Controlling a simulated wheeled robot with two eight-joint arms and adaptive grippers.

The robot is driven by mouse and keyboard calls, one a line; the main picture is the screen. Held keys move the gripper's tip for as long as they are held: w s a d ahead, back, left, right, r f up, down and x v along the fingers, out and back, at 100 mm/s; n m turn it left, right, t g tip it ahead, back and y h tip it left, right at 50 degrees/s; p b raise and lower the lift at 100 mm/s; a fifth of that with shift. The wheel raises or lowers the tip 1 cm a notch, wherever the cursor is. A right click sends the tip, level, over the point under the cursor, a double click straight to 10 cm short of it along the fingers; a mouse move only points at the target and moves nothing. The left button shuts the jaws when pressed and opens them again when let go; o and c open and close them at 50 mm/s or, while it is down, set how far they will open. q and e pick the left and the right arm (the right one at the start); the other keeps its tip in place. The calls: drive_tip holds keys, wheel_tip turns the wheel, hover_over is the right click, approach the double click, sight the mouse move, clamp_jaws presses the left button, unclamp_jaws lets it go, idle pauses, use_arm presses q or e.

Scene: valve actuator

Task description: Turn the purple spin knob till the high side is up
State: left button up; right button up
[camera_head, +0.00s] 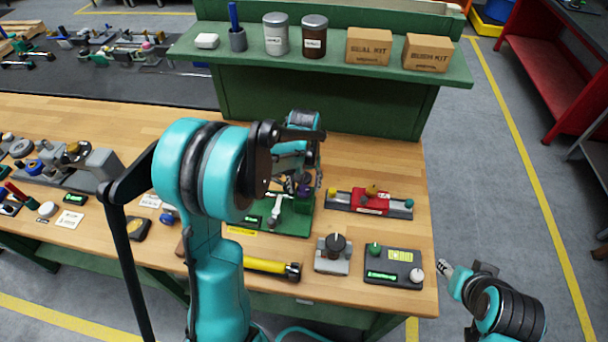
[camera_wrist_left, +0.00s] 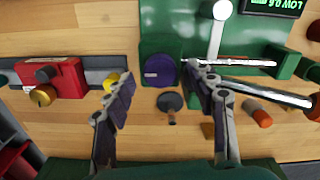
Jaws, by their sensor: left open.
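The purple knob (camera_wrist_left: 160,71) sits at the edge of a green fixture (camera_wrist_left: 158,32) in the left wrist view. It has a rounded top outline, a flat lower edge and small faint lettering. In the head view the purple knob (camera_head: 304,190) is small and partly hidden by my left gripper (camera_head: 305,181). In the wrist view my left gripper (camera_wrist_left: 158,76) is open, with one fingertip on each side of the knob. The right fingertip is very close to it; contact is unclear. My right gripper (camera_head: 448,270) is off the table's right edge, too small to judge.
A dark grey round knob (camera_wrist_left: 170,101) is just below the purple one. A red valve block (camera_head: 371,201) with a yellow knob is to the right. A silver lever (camera_head: 274,206) is on the green fixture. A yellow cylinder (camera_head: 264,265) and a shelf (camera_head: 330,62) are nearby.

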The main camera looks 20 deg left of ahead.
use_arm(q)
wheel_tip(320, 180, up, 11)
idle(0.3)
idle(0.4)
drive_tip(key=m+t+b, duration=0.3)
drive_tip(key=t+b, duration=0.1)
drive_tip(key=b, duration=0.1)
approach(304, 192)
drive_tip(key=s+d+r, duration=0.2)
drive_tip(key=s+d, duration=0.2)
drive_tip(key=s, duration=0.1)
drive_tip(key=s+d+f+m+t+b, duration=0.2)
drive_tip(key=s+f+t+b, duration=0.1)
drive_tip(key=s+f, duration=0.3)
drive_tip(key=shift+s+d+b, duration=0.2)
drive_tip(key=shift+s+b, duration=0.05)
drive_tip(key=shift+b, duration=0.4)
